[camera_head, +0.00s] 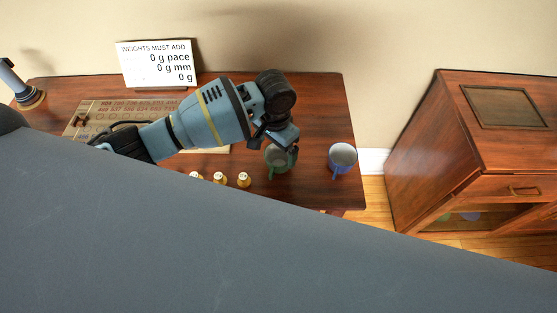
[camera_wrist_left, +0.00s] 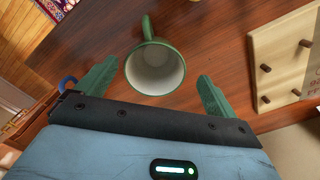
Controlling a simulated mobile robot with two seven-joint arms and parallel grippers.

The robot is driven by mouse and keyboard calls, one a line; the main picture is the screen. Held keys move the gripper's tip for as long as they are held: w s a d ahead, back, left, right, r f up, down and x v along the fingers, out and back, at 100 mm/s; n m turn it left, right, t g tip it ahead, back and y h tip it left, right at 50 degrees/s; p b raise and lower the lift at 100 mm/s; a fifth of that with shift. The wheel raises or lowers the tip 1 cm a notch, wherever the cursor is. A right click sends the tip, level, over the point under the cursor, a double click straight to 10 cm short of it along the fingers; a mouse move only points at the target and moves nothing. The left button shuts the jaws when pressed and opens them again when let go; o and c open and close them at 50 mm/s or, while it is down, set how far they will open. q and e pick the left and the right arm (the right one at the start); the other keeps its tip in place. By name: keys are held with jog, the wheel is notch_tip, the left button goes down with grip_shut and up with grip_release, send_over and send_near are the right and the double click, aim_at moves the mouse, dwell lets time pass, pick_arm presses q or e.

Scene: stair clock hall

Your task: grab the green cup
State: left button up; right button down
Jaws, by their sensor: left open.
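The green cup (camera_head: 281,166) stands upright on the dark wooden table, partly covered by my left gripper in the head view. In the left wrist view the green cup (camera_wrist_left: 155,72) shows its pale inside, with its handle toward the top of the picture. My left gripper (camera_head: 281,140) is open over the cup. In the left wrist view the fingers of the left gripper (camera_wrist_left: 158,72) are on either side of the cup, with visible gaps. Nothing is held. My right gripper is not in view.
A blue cup (camera_head: 343,156) stands right of the green one, near the table's right edge. Small brass weights (camera_head: 243,180) stand to the left. A sign (camera_head: 156,62) stands at the back. A wooden cabinet (camera_head: 440,150) is further right, across a floor gap.

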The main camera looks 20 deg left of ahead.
aim_at(277, 159)
pick_arm(q)
jog(key=shift+s+d+f, duration=0.1)
jog(key=shift+d+f, duration=0.05)
jog(key=shift+f, duration=1.2)
jog(key=shift+d+f, duration=0.1)
jog(key=shift+f, duration=1.25)
jog(key=shift+r, duration=0.1)
jog(key=c, duration=1.1)
